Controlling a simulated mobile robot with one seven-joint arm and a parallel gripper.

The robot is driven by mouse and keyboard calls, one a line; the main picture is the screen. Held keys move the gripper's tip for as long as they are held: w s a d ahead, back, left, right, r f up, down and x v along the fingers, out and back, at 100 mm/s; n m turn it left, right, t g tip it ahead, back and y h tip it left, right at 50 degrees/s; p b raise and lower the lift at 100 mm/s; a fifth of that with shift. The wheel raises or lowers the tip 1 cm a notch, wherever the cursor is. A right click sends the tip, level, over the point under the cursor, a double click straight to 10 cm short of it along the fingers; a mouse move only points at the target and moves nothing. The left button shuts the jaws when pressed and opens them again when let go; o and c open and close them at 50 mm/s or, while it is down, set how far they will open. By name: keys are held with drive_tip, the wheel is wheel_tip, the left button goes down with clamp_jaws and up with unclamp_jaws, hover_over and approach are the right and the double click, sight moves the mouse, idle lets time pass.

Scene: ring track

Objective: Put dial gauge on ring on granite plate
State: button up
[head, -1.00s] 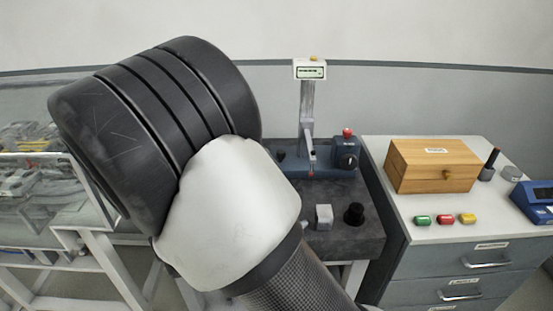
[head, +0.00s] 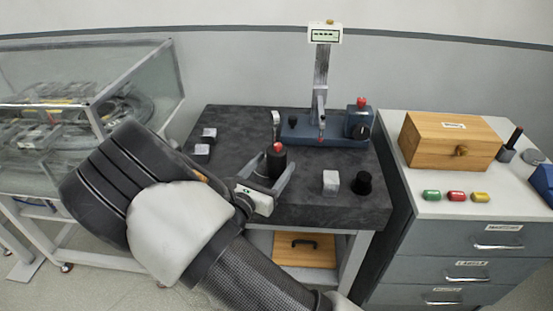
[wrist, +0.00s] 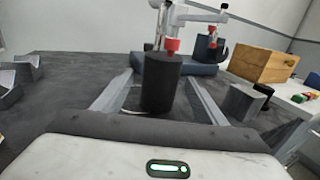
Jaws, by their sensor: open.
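My gripper (head: 273,163) is open, low over the dark granite plate (head: 235,135), its fingers on either side of a black cylinder (head: 276,168) with a red top. In the wrist view the cylinder (wrist: 161,85) stands upright between the fingers, with visible gaps; no grip on it shows. A gauge stand (head: 321,80) with a digital readout rises at the back of the plate on a blue base, a red tip hanging from its arm. A short black round piece (head: 363,183) stands at the plate's front right. I cannot tell which thing is the dial gauge or the ring.
A light grey block (head: 331,181) stands right of my gripper. Two small metal blocks (head: 205,142) lie at the plate's left. A grey cabinet (head: 450,205) with a wooden box (head: 450,140) is at right. A glass-sided case (head: 90,100) stands at left.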

sight(283, 152)
drive_tip(key=x, duration=0.6)
drive_tip(key=shift+w+d+b, duration=0.15)
drive_tip(key=shift+w+b, duration=0.1)
drive_tip(key=shift+b, duration=0.1)
drive_tip(key=c, duration=1.7)
drive_tip(key=shift+o, duration=0.2)
wheel_tip(283, 152, up, 10)
drive_tip(key=p, duration=0.2)
